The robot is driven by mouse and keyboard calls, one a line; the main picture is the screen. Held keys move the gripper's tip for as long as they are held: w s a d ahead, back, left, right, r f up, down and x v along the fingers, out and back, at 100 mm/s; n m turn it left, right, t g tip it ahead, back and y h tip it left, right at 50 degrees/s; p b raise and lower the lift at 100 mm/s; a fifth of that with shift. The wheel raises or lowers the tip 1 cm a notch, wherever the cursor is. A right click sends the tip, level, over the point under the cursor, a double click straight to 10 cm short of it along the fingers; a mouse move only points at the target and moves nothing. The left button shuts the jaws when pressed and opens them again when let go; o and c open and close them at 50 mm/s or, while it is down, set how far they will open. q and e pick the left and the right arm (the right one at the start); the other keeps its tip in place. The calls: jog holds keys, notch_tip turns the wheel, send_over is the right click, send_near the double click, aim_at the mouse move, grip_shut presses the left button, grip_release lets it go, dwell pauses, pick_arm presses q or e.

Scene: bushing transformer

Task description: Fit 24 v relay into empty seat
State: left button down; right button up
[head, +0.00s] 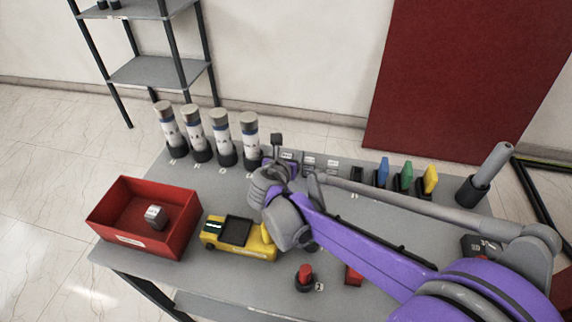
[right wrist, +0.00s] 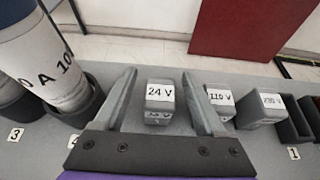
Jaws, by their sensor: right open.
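The 24 V relay (right wrist: 160,98) is a grey block with a white label on top, standing upright at the back of the table. In the right wrist view it shows between the two fingers of my right gripper (right wrist: 160,76), which is open. I cannot tell whether the fingers reach down beside it; no grip shows. In the head view my right gripper (head: 279,163) is at the row of relays, and the wrist partly hides them. A dark open seat (right wrist: 293,122) shows at the right of the row. My left gripper is not in view.
The 110 V relay (right wrist: 220,100) and 230 V relay (right wrist: 262,108) stand to the right. Several tall cylinders (head: 220,140) stand left. A red bin (head: 180,240) holding a grey block, a yellow device (head: 238,238) and coloured modules (head: 405,178) share the table.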

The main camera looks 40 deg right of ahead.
jog(key=shift+w+d+f, duration=0.3)
jog(key=shift+w+d, duration=0.1)
jog(key=shift+d, duration=0.1)
grip_shut()
